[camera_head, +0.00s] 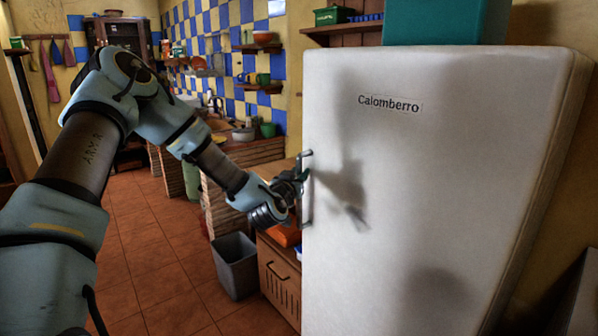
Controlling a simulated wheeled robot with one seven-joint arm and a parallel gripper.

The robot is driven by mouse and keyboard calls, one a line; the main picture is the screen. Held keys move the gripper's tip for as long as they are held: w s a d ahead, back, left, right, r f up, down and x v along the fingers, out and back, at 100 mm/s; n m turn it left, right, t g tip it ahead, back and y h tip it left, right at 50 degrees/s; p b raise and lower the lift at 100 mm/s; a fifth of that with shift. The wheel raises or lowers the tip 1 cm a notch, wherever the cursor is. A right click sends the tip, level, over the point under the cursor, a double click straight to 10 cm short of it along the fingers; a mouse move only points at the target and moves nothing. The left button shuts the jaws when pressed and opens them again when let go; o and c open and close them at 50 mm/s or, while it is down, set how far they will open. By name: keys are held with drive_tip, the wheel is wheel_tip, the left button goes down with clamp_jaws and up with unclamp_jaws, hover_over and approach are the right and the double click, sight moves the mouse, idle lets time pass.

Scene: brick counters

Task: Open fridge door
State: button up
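The white fridge door (410,190) fills the right half of the head view, with the name "Calomberro" near its top. The door looks shut. Its metal handle (307,210) is a vertical bar on the door's left edge. My gripper (300,180) is at the upper part of the handle, overlapping it in this view. The fingers are small and dark here, so I cannot tell whether they are closed around the bar or only beside it. My arm comes in from the lower left and casts a shadow on the door.
A wooden drawer cabinet (279,280) stands left of the fridge, with a grey bin (235,265) on the floor beside it. A brick counter (225,205) runs behind. A teal box (445,22) sits above the fridge. The tiled floor (150,255) at left is clear.

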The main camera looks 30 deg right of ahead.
drive_tip(key=shift+c, duration=0.3)
clamp_jaws()
idle(1.1)
